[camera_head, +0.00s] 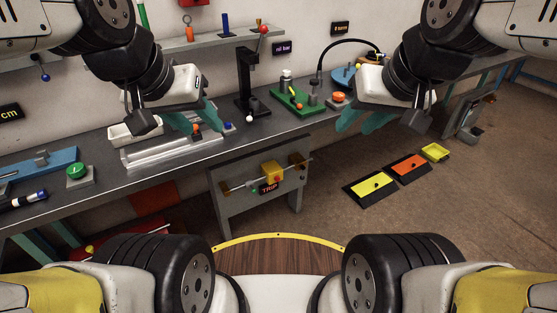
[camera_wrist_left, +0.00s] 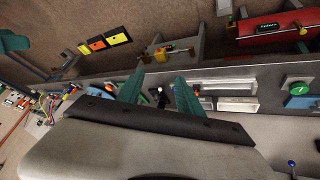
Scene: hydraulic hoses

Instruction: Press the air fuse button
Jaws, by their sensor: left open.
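No label reading "air fuse" is legible, so I cannot tell which button it names. A green round button (camera_head: 77,170) on a grey base sits on the bench at the left; it also shows in the left wrist view (camera_wrist_left: 298,88). An orange round button (camera_head: 338,97) stands at the bench's right end, beside my right gripper in the picture. A yellow block with a TRIP label (camera_head: 270,177) is on the bench's front panel. My left gripper (camera_head: 200,119) is open and empty above the grey rail fixture. My right gripper (camera_head: 385,120) has its teal fingers spread, with nothing between them.
A black stand with a red ball (camera_head: 243,85) rises mid-bench. A green plate with fittings (camera_head: 296,101) lies to its right. The grey rail fixture (camera_head: 172,150) and a white tray (camera_head: 135,132) lie left. Yellow and orange floor panels (camera_head: 370,188) lie on the right.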

